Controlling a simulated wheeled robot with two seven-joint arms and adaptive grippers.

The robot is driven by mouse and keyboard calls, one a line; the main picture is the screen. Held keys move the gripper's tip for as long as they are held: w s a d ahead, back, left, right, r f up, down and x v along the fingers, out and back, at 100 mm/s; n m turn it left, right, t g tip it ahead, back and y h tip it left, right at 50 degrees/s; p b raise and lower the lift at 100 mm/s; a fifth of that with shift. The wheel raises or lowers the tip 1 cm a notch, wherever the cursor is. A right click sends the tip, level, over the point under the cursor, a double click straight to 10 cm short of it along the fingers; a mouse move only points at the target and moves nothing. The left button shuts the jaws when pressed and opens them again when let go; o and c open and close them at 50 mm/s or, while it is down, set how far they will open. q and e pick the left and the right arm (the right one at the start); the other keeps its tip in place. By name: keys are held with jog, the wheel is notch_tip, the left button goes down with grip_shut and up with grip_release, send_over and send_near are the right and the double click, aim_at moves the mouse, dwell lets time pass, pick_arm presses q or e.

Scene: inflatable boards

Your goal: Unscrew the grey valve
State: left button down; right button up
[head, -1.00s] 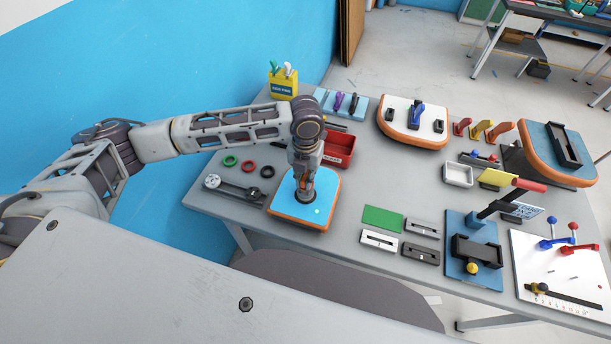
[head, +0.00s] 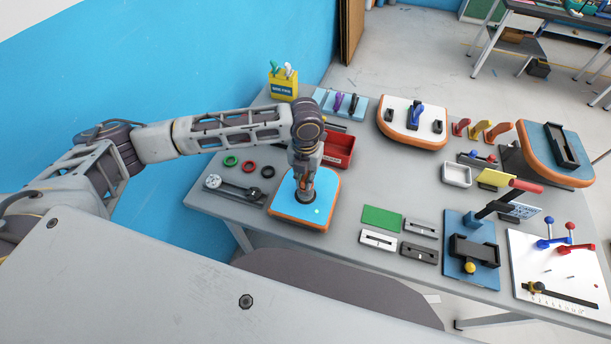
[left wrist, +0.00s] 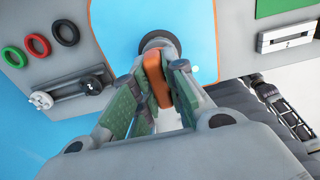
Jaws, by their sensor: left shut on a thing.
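The grey valve shows as a dark round ring (left wrist: 160,42) set in the blue board (left wrist: 105,22) with an orange rim. My left gripper (left wrist: 158,75) points down over it and is shut on an upright orange piece (left wrist: 155,80) that stands over the ring and seems to belong to the valve. In the head view my left gripper (head: 305,192) stands on the board (head: 325,200) and hides most of the valve. Dark jointed parts at the right of the left wrist view seem to be my right arm; its jaw state is unclear.
Green, red and black rings (head: 249,166) and a grey bar (head: 238,188) lie left of the board. A green plate (head: 382,219) and slotted blocks (head: 378,239) lie to the right. The tabletop between is clear.

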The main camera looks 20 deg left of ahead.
pick_arm(q)
jog(key=shift+p, duration=0.35)
dwell(0.7)
jog(key=shift+f, duration=1.05)
dwell(1.2)
jog(key=c, duration=1.4)
grip_release()
jog(key=shift+o, duration=0.2)
jog(key=shift+r, duration=0.15)
jog(key=shift+r, duration=5.85)
